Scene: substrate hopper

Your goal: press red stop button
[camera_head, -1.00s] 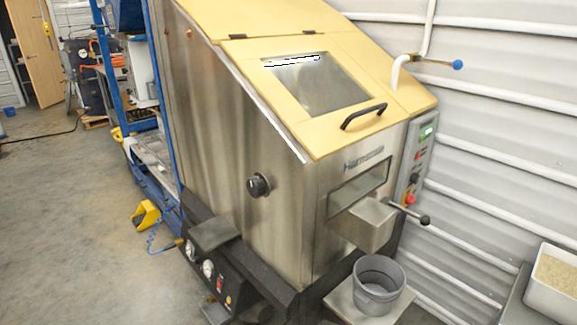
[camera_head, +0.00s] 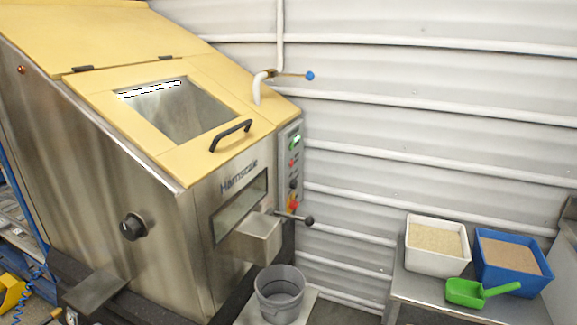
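A grey control panel (camera_head: 289,172) is on the right side of the steel hopper machine (camera_head: 150,230). It carries a green-lit control (camera_head: 295,141) at the top and a small red button (camera_head: 292,163) below it. Under these are a dark knob (camera_head: 293,184) and a red-and-yellow control (camera_head: 293,204) near the bottom. The panel is seen at a slant and the controls are small. Neither of my grippers shows in the head view.
A lever with a dark ball (camera_head: 308,220) sticks out just below the panel. A grey bucket (camera_head: 280,294) stands under the chute (camera_head: 255,238). At right, a table (camera_head: 425,290) holds a white bin (camera_head: 436,246), a blue bin (camera_head: 511,262) and a green scoop (camera_head: 480,291).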

